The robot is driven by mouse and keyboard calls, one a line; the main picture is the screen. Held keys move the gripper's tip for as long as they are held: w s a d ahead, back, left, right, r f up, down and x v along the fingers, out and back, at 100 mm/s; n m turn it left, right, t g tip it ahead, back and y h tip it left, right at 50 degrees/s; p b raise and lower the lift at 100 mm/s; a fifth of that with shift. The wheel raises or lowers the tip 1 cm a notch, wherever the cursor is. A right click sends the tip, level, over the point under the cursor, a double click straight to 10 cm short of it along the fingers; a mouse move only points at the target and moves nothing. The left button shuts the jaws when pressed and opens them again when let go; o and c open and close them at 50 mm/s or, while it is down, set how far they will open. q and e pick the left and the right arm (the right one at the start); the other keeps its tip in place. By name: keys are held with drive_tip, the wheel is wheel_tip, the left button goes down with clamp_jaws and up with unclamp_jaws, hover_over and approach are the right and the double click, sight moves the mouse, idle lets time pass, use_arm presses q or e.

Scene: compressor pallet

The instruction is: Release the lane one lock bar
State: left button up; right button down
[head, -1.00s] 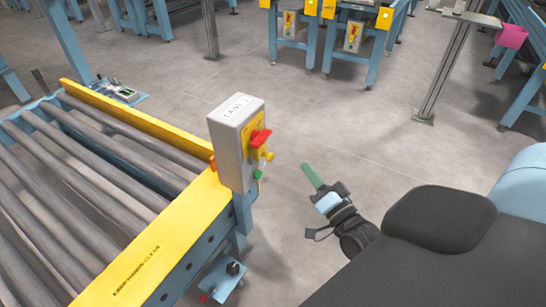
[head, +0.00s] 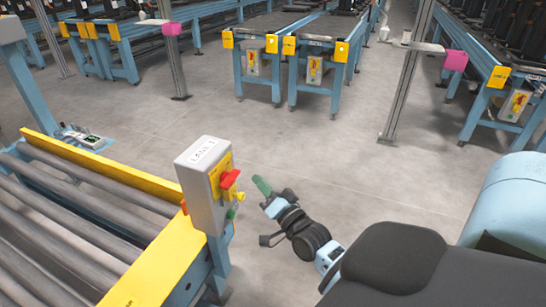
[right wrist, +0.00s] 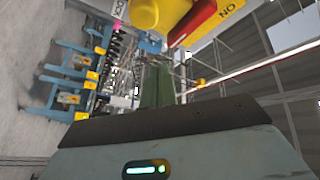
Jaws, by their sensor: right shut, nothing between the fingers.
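The grey control box (head: 199,190) labelled for lane 1 stands on the corner of the roller conveyor. Its face carries a red handle (head: 230,179) on a yellow plate, a yellow knob (head: 238,197) and a green button (head: 231,213). I cannot tell which part is the lock bar. My right gripper (head: 262,186), with green fingers, is shut and empty just right of the handle, apart from it. In the right wrist view the fingers (right wrist: 157,88) point toward the large yellow knob (right wrist: 150,12) and red handle (right wrist: 201,20). My left gripper is out of view.
The roller conveyor's yellow rail (head: 150,270) runs below the box at left. Other blue conveyor stands (head: 310,75) with similar boxes are at the back. A metal post (head: 402,95) stands at back right. The floor between is clear.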

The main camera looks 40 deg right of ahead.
sight(236, 191)
drive_tip(key=shift+w+a+f, duration=0.25)
drive_tip(key=shift+a+f, duration=0.4)
drive_tip(key=shift+a, duration=0.05)
drive_tip(key=shift+w+a+f, duration=0.2)
drive_tip(key=shift+a+f, duration=0.4)
drive_tip(key=shift+a, duration=0.05)
